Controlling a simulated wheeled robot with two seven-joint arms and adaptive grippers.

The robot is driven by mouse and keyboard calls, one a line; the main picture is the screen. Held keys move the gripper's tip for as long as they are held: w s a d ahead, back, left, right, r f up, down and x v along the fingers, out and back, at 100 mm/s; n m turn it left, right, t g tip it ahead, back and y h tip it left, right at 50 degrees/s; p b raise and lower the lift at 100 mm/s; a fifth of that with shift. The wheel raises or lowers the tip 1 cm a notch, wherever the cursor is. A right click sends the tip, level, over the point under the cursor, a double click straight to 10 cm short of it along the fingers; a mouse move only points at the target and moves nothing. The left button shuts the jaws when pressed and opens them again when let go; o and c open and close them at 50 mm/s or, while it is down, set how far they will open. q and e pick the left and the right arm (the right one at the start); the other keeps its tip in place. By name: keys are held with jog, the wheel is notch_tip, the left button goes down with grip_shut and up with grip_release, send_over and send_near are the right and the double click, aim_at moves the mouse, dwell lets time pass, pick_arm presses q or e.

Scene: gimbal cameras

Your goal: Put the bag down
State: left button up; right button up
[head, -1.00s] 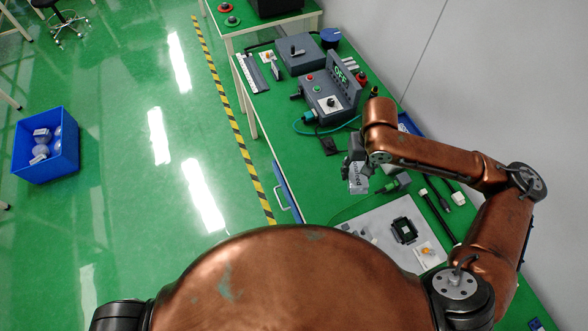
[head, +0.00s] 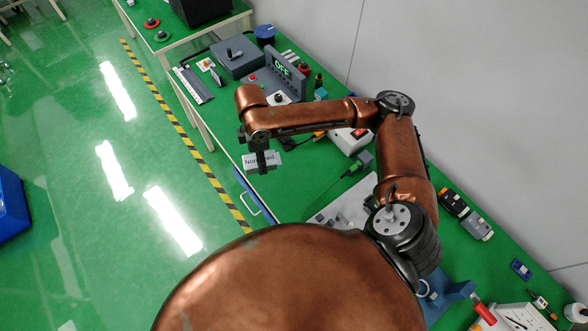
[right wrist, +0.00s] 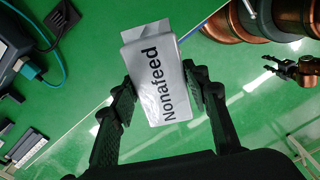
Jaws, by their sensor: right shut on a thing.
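The silver-grey bag (head: 268,162), printed "Nonafeed", hangs in my right gripper (head: 262,158) near the left edge of the green table in the head view. In the right wrist view the bag (right wrist: 155,88) sits between both fingers of the right gripper (right wrist: 158,78), which is shut on it, with the print facing the camera. The bag appears held above the table edge; its exact height I cannot tell. My left gripper (right wrist: 288,68) shows small at the right of the right wrist view, empty, its fingers apart.
The green table (head: 312,185) has a bare patch right of the bag. A white box with a red button (head: 350,138) and a green-plugged cable (head: 358,164) lie to the right. A blue bin (head: 10,205) is on the floor.

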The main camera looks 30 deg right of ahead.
jog(key=w+f+n, duration=0.1)
jog(key=n, duration=0.2)
jog(key=w+a+f+n+b, duration=0.1)
jog(key=n, duration=0.2)
jog(key=w+f+n, duration=0.1)
jog(key=n, duration=0.2)
jog(key=shift+w+a+f+b, duration=0.2)
jog(key=shift+f+b, duration=0.1)
jog(key=shift+f, duration=0.1)
jog(key=w+a+f+n+b, duration=0.15)
jog(key=w+f+n, duration=0.25)
jog(key=n, duration=1)
send_over(284, 192)
jog(key=w, duration=0.1)
jog(key=f, duration=0.9)
jog(key=shift+a+f, duration=0.3)
jog(key=shift+a, duration=0.05)
jog(key=shift+s+d+f, duration=0.3)
jog(key=shift+s+f, duration=0.05)
jog(key=shift+f, duration=0.3)
pick_arm(q)
jog(key=shift+s+f, duration=0.25)
jog(key=shift+f, duration=0.35)
jog(key=shift+s+f, duration=0.25)
jog(key=shift+f, duration=0.4)
jog(key=shift+s+f, duration=0.25)
jog(key=shift+f, duration=0.35)
pick_arm(e)
jog(key=shift+s+d+f, duration=0.1)
jog(key=shift+f, duration=1.6)
